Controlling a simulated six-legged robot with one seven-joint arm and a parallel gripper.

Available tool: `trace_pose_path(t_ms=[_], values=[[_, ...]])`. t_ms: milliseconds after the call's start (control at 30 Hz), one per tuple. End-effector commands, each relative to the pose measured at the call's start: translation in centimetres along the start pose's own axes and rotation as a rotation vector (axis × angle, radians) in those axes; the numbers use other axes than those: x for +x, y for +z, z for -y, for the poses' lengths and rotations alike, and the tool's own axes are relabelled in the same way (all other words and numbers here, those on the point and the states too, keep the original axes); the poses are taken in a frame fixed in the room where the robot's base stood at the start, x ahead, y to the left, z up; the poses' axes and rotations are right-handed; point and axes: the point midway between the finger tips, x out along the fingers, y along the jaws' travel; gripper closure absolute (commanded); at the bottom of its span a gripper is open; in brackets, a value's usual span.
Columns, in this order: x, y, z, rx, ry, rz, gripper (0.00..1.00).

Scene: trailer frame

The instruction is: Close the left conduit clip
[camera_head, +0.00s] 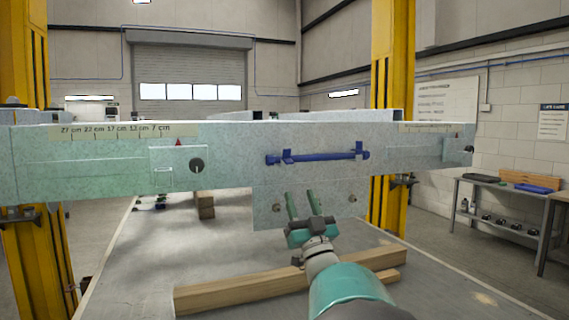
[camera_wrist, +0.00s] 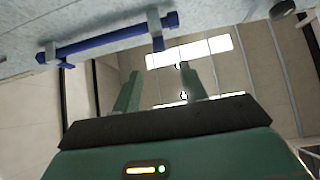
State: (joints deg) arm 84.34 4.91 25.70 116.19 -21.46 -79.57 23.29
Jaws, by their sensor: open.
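A blue conduit (camera_head: 322,156) runs level along the pale metal beam. The left conduit clip (camera_head: 287,156) is a small blue piece near its left end, with a tab standing up. A similar right clip (camera_head: 359,149) sits near the other end. Whether either clip is open or closed is too small to tell. My gripper (camera_head: 301,193) is below the conduit, nearer the left clip, its two green fingers apart and empty, not visibly touching either clip. In the wrist view the conduit (camera_wrist: 110,40) crosses the upper left, beyond the spread fingers (camera_wrist: 158,80).
The metal beam (camera_head: 90,170) spans the view, with a dark round knob (camera_head: 197,166) left of the conduit. Wooden blocks (camera_head: 240,292) lie on the grey table below. Yellow posts (camera_head: 393,80) stand at both sides. A workbench (camera_head: 500,190) is at the right.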

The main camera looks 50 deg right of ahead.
Motion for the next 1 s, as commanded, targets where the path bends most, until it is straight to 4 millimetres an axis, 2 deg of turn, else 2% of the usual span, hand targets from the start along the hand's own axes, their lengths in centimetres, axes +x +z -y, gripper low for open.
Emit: trace_pose_path(t_ms=[400,533,700,1000], values=[[8.2,0.0,-0.1,0.000,0.002,-0.002,0.57],[10.2,0.0,-0.1,0.001,0.002,0.000,0.57],[11.7,0.0,-0.1,-0.001,0.002,0.000,0.57],[11.8,0.0,-0.1,-0.001,0.002,0.001,0.59]])
